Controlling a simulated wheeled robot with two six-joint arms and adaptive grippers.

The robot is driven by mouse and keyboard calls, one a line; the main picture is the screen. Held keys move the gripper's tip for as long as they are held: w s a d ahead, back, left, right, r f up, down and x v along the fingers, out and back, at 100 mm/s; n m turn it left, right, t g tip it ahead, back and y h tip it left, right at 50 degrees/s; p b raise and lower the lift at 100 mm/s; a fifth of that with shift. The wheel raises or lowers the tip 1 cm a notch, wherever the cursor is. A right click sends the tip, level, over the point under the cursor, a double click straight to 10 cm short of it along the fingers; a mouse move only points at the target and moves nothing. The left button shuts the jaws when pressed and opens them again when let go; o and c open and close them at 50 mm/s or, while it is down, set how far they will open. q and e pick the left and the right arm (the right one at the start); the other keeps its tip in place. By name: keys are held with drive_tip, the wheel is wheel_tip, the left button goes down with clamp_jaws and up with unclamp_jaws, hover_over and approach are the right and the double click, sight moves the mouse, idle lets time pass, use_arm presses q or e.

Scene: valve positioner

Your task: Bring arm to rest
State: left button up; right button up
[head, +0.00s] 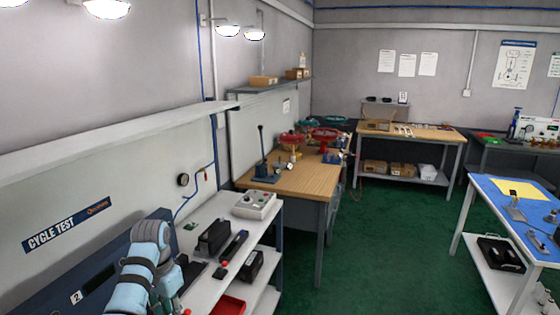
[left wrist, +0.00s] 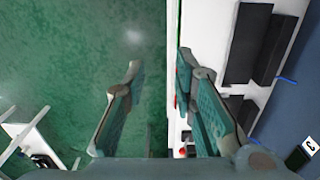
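My left arm (head: 145,262) comes in at the lower left of the head view, in light blue and grey, close to the cycle test bench. Its gripper is hard to make out there. In the left wrist view my left gripper (left wrist: 159,64) is open, its two green-grey fingers spread apart with nothing between them. The gap lies over the green floor and the white edge of the bench (left wrist: 174,25). My right arm and gripper are in neither view.
The white cycle test bench (head: 203,292) holds black boxes (head: 214,237), a grey control box (head: 254,205) and a red tray (head: 228,305). A wooden workbench (head: 300,180) stands beyond it. A blue-topped table (head: 500,205) is at the right. Green floor (head: 385,260) between them is clear.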

use_arm(q)
drive_tip(key=s+f+n+b, duration=0.1)
drive_tip(key=s+f, duration=0.4)
drive_tip(key=f, duration=0.6)
drive_tip(key=s+a+f+b, duration=0.1)
drive_tip(key=s+f, duration=0.3)
drive_tip(key=f, duration=0.7)
drive_tip(key=s+f+n+b, duration=0.1)
drive_tip(key=s+f, duration=0.4)
drive_tip(key=f, duration=0.7)
drive_tip(key=s+f+b, duration=0.1)
drive_tip(key=s+f, duration=1.1)
drive_tip(key=s, duration=0.3)
drive_tip(key=s+f+n+b, duration=0.1)
drive_tip(key=s+f, duration=0.1)
drive_tip(key=s, duration=0.8)
drive_tip(key=s+f+t, duration=0.1)
drive_tip(key=s+f, duration=0.2)
drive_tip(key=s, duration=0.6)
drive_tip(key=shift+s+n+y+b, duration=0.35)
drive_tip(key=shift+n+y, duration=0.05)
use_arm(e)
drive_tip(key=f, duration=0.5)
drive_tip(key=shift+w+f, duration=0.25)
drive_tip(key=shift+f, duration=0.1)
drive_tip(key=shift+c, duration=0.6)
